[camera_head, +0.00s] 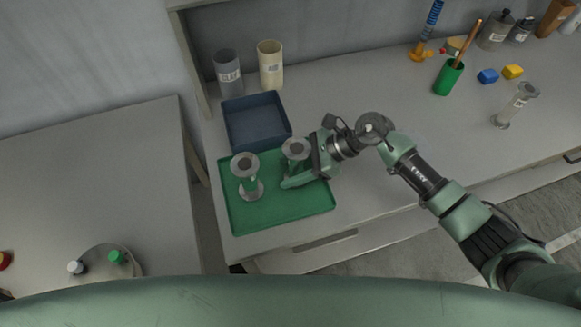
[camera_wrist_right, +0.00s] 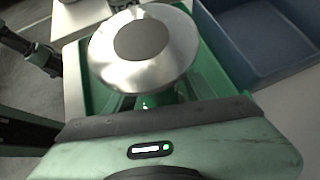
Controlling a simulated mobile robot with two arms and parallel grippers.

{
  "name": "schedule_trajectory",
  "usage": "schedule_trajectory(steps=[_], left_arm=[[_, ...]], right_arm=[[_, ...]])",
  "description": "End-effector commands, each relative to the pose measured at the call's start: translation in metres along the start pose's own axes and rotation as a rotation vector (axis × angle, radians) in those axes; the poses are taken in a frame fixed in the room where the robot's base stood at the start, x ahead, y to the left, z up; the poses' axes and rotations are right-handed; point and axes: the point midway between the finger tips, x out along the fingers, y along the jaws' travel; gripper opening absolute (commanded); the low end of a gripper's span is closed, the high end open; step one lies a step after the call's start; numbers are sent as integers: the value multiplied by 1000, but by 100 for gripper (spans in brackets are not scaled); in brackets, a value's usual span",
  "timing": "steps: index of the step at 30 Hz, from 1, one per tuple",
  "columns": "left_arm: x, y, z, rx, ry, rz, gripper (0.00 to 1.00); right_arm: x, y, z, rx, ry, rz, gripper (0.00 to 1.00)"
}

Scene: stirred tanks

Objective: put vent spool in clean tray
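Two grey spools with round flanges and greenish middles are at the green tray (camera_head: 300,212) in the head view. The left spool (camera_head: 245,162) stands upright on it. The right spool (camera_head: 295,147) is at my right gripper (camera_head: 291,176), low over the tray. In the right wrist view its top flange (camera_wrist_right: 140,45) fills the upper middle and hides the fingertips, so I cannot tell whether they press on it. Its foot is hidden. A third, clear spool-like piece (camera_head: 515,106) with a label stands far right. Which tray is the clean one is not readable. My left gripper is not in view.
An empty blue tray (camera_head: 285,137) lies behind the green one. A grey canister (camera_head: 228,70) and a cream one (camera_head: 271,64) stand behind it. A green cup (camera_head: 447,78) and blue and yellow blocks are right. Bare bench lies between.

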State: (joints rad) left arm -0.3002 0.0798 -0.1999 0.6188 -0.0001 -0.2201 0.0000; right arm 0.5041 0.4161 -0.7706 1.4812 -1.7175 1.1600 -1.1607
Motion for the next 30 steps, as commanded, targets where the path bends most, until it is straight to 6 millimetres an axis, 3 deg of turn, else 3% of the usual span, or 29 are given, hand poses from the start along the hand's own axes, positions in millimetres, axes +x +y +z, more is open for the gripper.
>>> schedule_trajectory(steps=[5, 15, 21, 30], left_arm=[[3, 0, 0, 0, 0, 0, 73], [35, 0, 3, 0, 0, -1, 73], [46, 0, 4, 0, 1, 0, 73], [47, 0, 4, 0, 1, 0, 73]], right_arm=[[-10, -1, -1, -2, 1, -2, 54], [-79, -1, -3, -3, 4, -4, 54], [-110, 0, -1, -1, 2, -2, 54], [-122, 0, 2, 0, 0, 0, 54]])
